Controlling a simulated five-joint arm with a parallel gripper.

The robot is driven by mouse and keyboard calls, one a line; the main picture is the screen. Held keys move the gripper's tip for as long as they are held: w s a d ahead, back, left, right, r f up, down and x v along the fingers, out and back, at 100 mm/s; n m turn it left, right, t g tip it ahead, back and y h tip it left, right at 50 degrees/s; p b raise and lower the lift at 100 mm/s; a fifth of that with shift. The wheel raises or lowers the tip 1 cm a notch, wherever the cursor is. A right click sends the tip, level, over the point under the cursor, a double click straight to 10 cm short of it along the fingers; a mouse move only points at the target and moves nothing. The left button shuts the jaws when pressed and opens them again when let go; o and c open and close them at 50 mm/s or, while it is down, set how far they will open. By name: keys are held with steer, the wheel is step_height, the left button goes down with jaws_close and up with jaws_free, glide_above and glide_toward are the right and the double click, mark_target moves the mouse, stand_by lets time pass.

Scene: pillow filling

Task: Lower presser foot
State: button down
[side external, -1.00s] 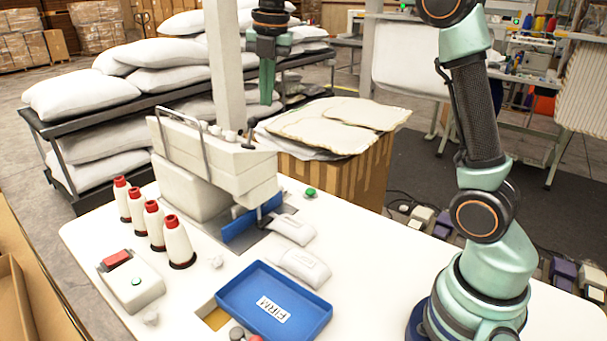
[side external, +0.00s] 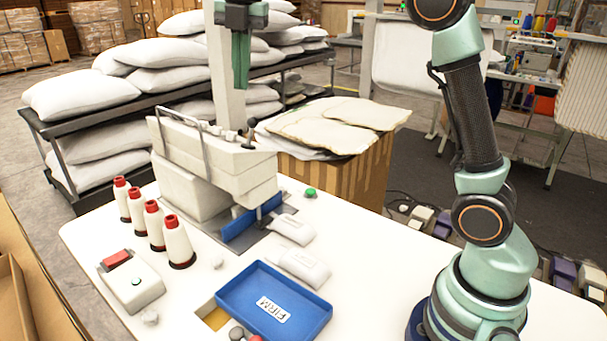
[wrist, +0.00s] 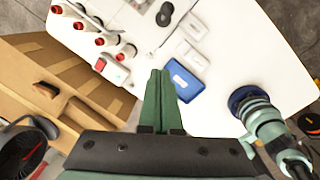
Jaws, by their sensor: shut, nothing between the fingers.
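The cream sewing machine (side external: 215,160) stands on the white table. A small black-knobbed lever (side external: 250,128) sticks up at the right end of its head. The presser foot area (side external: 263,218) is under the head, beside a blue plate (side external: 240,226); whether the foot is up or down is too small to tell. My gripper (side external: 241,86) is shut and empty, pointing down above the head, over the lever and apart from it. Its green fingers (wrist: 158,72) lie together in the wrist view.
Several red-topped thread cones (side external: 178,242) and a control box (side external: 133,285) stand left. A wire guide (side external: 190,140) rises from the machine head. Pillows (side external: 80,95) are stacked behind.

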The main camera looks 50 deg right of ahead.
glide_toward(251, 133)
steer(key=s+a+f, duration=0.2)
steer(key=a+f, duration=0.3)
steer(key=d, duration=0.1)
steer(key=w+d, duration=0.1)
steer(key=shift+d, duration=0.3)
steer(key=shift+w+d+f, duration=0.1)
steer(key=shift+w+d, duration=0.3)
steer(key=shift+d, duration=0.1)
steer(key=shift+d, duration=0.1)
steer(key=shift+d+f, duration=0.2)
steer(key=shift+d, duration=1.2)
